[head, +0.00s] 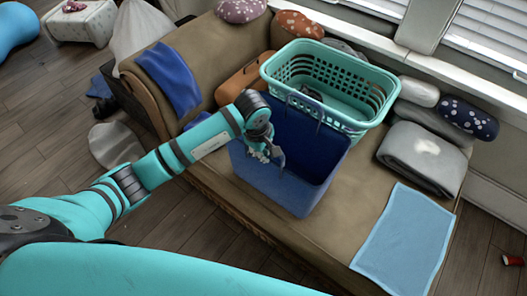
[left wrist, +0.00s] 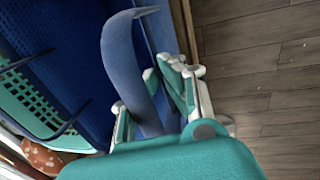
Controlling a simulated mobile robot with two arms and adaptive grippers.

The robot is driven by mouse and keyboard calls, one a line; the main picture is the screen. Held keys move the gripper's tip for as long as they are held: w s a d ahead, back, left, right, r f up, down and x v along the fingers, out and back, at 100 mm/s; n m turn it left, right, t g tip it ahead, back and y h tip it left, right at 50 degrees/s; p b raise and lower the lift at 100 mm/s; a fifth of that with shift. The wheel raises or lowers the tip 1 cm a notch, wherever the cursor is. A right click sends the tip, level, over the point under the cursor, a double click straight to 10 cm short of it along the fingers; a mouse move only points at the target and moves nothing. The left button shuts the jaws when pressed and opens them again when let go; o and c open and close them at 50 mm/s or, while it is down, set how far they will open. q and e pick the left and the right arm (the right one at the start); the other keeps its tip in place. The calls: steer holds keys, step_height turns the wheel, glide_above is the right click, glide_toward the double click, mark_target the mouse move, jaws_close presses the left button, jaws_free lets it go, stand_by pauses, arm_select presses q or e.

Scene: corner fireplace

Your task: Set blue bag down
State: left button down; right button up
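The blue bag (head: 290,165) is an open-topped, box-like bag on the tan sofa seat (head: 370,185), in front of a teal basket. It also shows in the left wrist view (left wrist: 85,95), with its curved blue strap (left wrist: 120,55) close to the camera. My left gripper (head: 268,155) is at the bag's near left side, by the strap. In the left wrist view the gripper (left wrist: 152,110) has its fingers apart, with the strap passing between them. Whether the bag's base rests fully on the seat is hard to see. My right gripper is not in view.
The teal laundry basket (head: 345,95) stands directly behind the bag. A light blue cloth (head: 405,240), a grey folded blanket (head: 425,158) and cushions (head: 468,118) lie to the right. A dark blue cloth (head: 170,78) drapes the sofa's left arm. Some seat is bare right of the bag.

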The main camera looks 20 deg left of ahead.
arm_select(q)
steer(key=c, duration=1.5)
jaws_free()
steer(key=r, duration=0.4)
steer(key=s+r, duration=0.1)
steer(key=r, duration=0.3)
steer(key=s+r, duration=0.1)
steer(key=r, duration=0.3)
steer(key=shift+s+a, duration=0.1)
steer(key=shift+a, duration=0.3)
